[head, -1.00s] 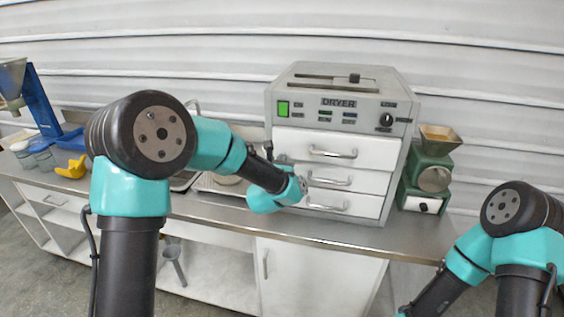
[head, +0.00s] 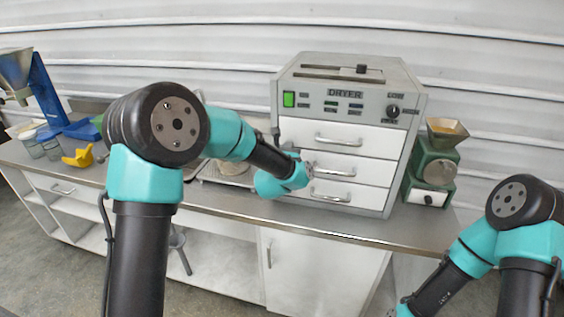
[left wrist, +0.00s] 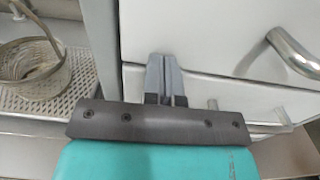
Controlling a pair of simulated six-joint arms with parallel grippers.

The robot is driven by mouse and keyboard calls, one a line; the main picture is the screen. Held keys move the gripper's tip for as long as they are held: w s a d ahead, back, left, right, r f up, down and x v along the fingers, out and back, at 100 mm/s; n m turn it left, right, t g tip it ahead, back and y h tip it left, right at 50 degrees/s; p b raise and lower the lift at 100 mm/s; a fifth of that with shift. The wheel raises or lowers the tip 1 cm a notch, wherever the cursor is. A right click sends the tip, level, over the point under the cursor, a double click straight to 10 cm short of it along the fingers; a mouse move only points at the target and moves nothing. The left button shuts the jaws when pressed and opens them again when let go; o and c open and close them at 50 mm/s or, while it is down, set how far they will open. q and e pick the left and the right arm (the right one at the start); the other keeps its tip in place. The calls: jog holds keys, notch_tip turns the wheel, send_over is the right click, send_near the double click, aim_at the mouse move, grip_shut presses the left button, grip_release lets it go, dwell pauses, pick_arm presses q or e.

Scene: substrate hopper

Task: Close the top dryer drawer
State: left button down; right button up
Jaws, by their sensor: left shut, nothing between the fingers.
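The grey dryer (head: 350,85) stands on the counter with three white drawers, each with a silver bar handle. The top drawer front (head: 375,142) is at or near flush; I cannot tell whether a small gap is left. My left gripper (head: 291,152) is shut and empty at the lower left of that front, partly hidden by my wrist. In the left wrist view its fingers (left wrist: 165,65) lie together against or just before a white drawer front (left wrist: 205,30), left of a handle (left wrist: 295,52), near the seam below. Contact is unclear. My right gripper is out of view.
A green grinder (head: 432,170) stands right of the dryer. A perforated tray with a wire basket (left wrist: 35,62) is on the left. A yellow scoop (head: 78,157) and a blue hopper stand (head: 45,95) are farther left. The counter's front edge (head: 240,213) is clear.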

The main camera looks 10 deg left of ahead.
pick_arm(q)
jog(key=s, duration=1.4)
jog(key=shift+a, duration=0.35)
jog(key=s+a+f+m+g, duration=0.2)
jog(key=f+m+g, duration=0.1)
jog(key=f+m, duration=0.4)
jog(key=s+a+f+m+g+h, duration=0.1)
jog(key=s+f+m+g, duration=0.3)
jog(key=f, duration=0.6)
jog(key=a+f+m+g, duration=0.1)
jog(key=a+f+m, duration=0.1)
jog(key=f+m, duration=0.5)
jog(key=s+a+f+m+g+h, duration=0.1)
jog(key=s+f+m+g, duration=0.3)
jog(key=s+f+m, duration=0.3)
jog(key=s+a+f+m+g, duration=0.2)
jog(key=s+f+m+g, duration=0.3)
jog(key=s+f+m, duration=0.3)
jog(key=s+f, duration=0.2)
jog(key=s, duration=0.1)
jog(key=shift+s+a+h, duration=0.2)
jog(key=shift+a+h, duration=0.05)
jog(key=shift+h, duration=0.15)
